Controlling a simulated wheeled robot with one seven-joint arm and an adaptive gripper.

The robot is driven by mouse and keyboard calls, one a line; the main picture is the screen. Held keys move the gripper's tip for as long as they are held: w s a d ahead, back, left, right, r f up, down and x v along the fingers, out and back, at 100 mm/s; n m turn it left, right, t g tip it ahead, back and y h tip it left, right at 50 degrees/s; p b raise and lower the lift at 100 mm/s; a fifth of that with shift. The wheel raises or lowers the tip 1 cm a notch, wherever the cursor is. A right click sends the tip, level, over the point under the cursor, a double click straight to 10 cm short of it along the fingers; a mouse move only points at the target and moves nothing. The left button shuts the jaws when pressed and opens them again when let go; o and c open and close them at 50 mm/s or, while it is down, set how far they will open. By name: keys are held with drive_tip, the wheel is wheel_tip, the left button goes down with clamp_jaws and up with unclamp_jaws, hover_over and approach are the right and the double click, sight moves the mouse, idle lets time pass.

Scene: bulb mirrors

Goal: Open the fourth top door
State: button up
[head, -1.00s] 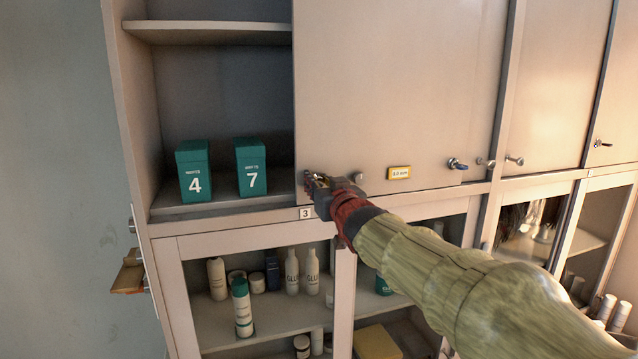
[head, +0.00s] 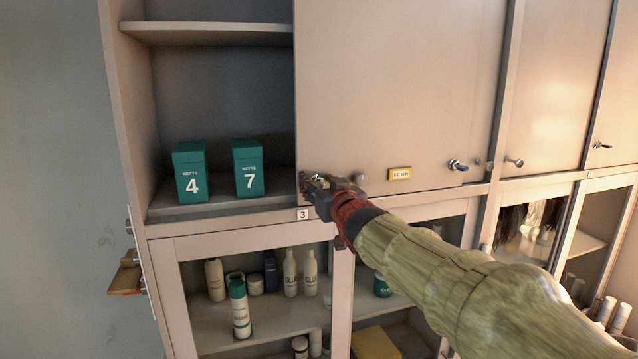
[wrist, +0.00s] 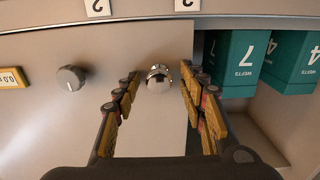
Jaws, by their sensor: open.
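A large beige top door (head: 400,90) covers the upper cabinet right of an open bay. It carries a yellow label (head: 400,174) and a dark-handled knob (head: 457,165) at its lower right. My gripper (head: 318,186) is at the door's lower left corner. In the wrist view, a round metal knob (wrist: 160,77) on the door lies between my open fingers (wrist: 158,97), with visible gaps on both sides. Further right are another top door (head: 555,80) with a silver knob and a partly seen door (head: 615,100) with a small handle. Which one is fourth is not marked clearly.
Green boxes marked 4 (head: 191,172) and 7 (head: 248,168) stand in the open bay. A tag 3 (head: 303,214) is on the rail below. Glazed lower cabinets hold bottles (head: 240,308). A wooden piece (head: 127,279) sticks out at the left side.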

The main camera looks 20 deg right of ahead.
drive_tip(key=s, duration=1.2)
idle(0.4)
